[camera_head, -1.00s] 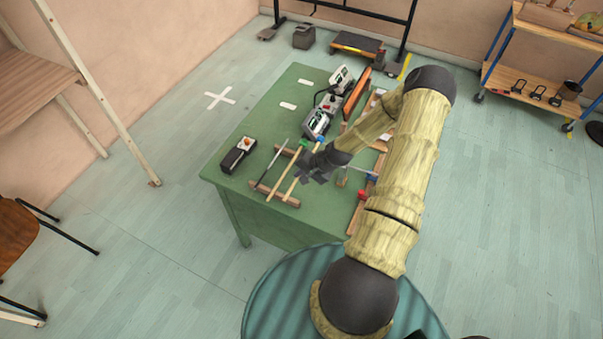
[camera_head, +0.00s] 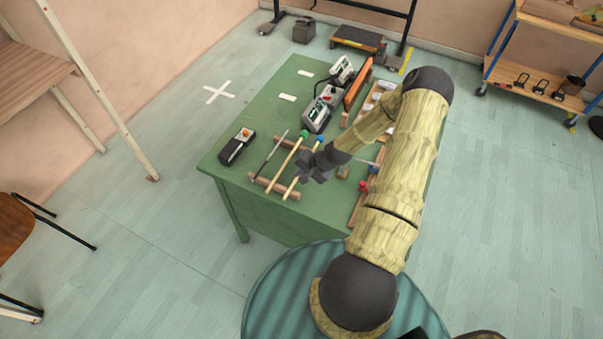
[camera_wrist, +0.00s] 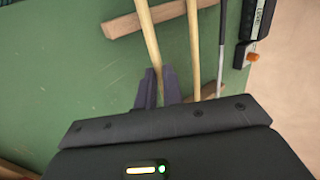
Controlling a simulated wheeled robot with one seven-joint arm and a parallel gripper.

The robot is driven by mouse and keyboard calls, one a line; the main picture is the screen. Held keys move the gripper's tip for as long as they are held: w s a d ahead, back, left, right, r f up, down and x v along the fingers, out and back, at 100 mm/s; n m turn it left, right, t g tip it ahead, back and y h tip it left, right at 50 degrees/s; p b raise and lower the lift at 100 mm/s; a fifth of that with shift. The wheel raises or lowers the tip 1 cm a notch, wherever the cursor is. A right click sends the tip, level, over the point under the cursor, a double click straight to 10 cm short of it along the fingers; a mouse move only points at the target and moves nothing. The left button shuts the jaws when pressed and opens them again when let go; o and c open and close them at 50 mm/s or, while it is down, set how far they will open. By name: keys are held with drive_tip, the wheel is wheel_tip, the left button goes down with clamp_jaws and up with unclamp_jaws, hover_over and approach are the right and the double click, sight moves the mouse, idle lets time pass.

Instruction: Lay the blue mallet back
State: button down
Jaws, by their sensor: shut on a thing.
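The blue mallet has a pale wooden handle (camera_wrist: 147,32) that runs between my fingers in the wrist view. Its blue head (camera_head: 320,138) shows at the far end in the head view. My gripper (camera_head: 303,172) is shut on the handle, and its fingertips (camera_wrist: 159,76) sit on either side of it. The handle crosses above a wooden rack bar (camera_wrist: 122,26); I cannot tell whether it touches the bar. A second rack bar (camera_head: 263,183) lies at the near side. The near end of the handle is hidden by my gripper in the wrist view.
A green-headed mallet (camera_head: 303,134) and a thin dark rod (camera_head: 271,154) lie beside it on the rack. A black box with an orange knob (camera_head: 236,148) stands left. Grey devices (camera_head: 316,115) stand behind. A red-headed mallet (camera_head: 363,186) lies right. The green table (camera_head: 262,112) is bare at back left.

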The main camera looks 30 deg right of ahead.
drive_tip(key=shift+f, duration=0.3)
drive_tip(key=c, duration=1.5)
unclamp_jaws()
drive_tip(key=shift+o, duration=0.2)
drive_tip(key=shift+r, duration=0.1)
drive_tip(key=b+v, duration=0.2)
drive_tip(key=v, duration=1.5)
drive_tip(key=shift+r, duration=0.1)
